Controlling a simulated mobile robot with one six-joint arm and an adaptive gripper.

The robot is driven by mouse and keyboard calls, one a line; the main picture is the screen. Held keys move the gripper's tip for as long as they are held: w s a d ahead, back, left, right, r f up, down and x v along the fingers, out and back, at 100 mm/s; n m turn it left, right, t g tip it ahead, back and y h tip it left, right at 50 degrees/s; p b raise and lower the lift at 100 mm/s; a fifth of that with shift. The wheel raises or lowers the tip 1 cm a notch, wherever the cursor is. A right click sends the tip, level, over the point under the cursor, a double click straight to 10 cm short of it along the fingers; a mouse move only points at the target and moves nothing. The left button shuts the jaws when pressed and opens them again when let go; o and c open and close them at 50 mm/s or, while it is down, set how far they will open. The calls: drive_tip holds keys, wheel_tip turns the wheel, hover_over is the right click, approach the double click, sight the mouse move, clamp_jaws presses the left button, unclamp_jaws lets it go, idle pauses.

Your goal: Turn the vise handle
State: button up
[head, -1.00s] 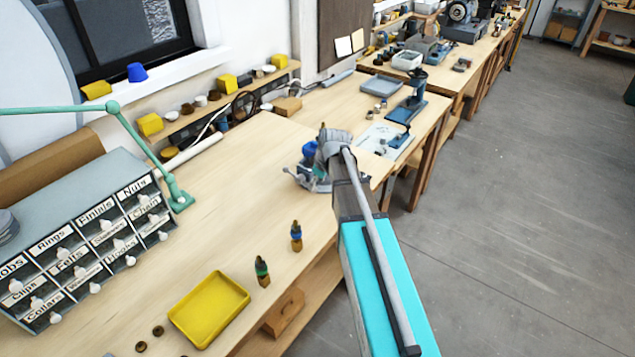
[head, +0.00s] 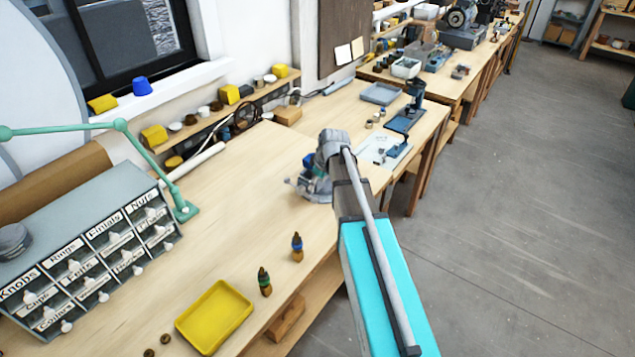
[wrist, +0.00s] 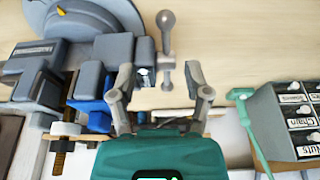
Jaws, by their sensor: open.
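The grey-blue vise (head: 312,187) stands near the bench's front edge in the head view, partly hidden by my arm. In the wrist view the vise body (wrist: 60,80) fills the left side. Its handle (wrist: 166,45) is a slim grey bar with a ball end, beside the vise. My gripper (wrist: 160,82) is open, one finger on each side of the handle's lower end in the picture. I cannot tell whether the handle is at fingertip depth; no contact shows. In the head view the fingers are hidden.
The labelled drawer cabinet (wrist: 297,118) is right of my gripper in the wrist view. A green lamp arm (head: 150,160) rises beside it. A yellow tray (head: 214,317) and two small bottle-like pieces (head: 297,247) stand nearer. The middle bench top is clear.

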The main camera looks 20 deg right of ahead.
sight(287, 181)
drive_tip(key=shift+o, duration=0.3)
drive_tip(key=shift+w+r, duration=0.1)
drive_tip(key=w+a+r+n+g+h+p, duration=0.1)
drive_tip(key=w+a+r+n+g+p, duration=0.2)
drive_tip(key=w+a+r+n+p, duration=0.4)
drive_tip(key=w+r+p, duration=0.1)
drive_tip(key=w+p, duration=0.1)
drive_tip(key=shift+w+a+h, duration=0.35)
drive_tip(key=shift+a+h, duration=0.05)
drive_tip(key=shift+f, duration=0.15)
drive_tip(key=f+b, duration=1.3)
drive_tip(key=shift+s+f+b, duration=0.2)
drive_tip(key=shift+b, duration=0.15)
drive_tip(key=shift+c, duration=0.2)
